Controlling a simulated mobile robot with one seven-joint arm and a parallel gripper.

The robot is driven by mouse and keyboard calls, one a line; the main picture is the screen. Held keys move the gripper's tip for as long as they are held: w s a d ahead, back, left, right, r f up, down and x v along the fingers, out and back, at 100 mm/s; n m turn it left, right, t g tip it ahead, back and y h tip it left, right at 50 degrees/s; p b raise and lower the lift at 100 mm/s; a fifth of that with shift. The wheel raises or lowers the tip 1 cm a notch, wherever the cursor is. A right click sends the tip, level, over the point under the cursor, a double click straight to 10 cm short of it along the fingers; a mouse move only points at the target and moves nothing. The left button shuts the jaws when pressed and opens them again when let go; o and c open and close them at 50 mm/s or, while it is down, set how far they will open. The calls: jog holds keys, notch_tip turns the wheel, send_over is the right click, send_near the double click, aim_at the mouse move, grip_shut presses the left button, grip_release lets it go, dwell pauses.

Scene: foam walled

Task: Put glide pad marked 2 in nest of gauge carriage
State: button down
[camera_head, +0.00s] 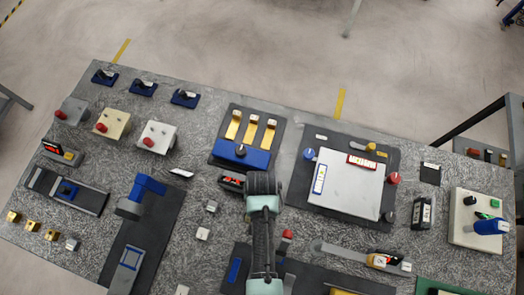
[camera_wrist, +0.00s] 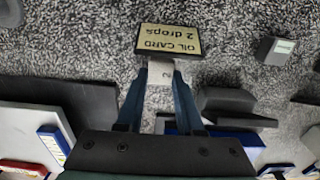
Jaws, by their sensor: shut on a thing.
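In the wrist view my gripper (camera_wrist: 159,72) is shut on a small pale grey block (camera_wrist: 161,77), with a mark like a 2 on its face; I take it as the glide pad. The head view shows my arm from above, and it hides the fingertips and the held pad. In the head view a blue gauge-like stand (camera_head: 146,186) rises from a dark base plate at the left. A blue piece with a pale top (camera_head: 126,265) sits lower on that plate and may be the gauge carriage. Its nest is too small to make out.
An oil card (camera_wrist: 168,40) lies just beyond the held pad. Loose pale blocks (camera_head: 203,233) lie left of my arm. A blue block with yellow strips (camera_head: 240,152) stands behind it.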

jog(key=c, duration=0.5)
grip_release()
jog(key=shift+c, duration=0.2)
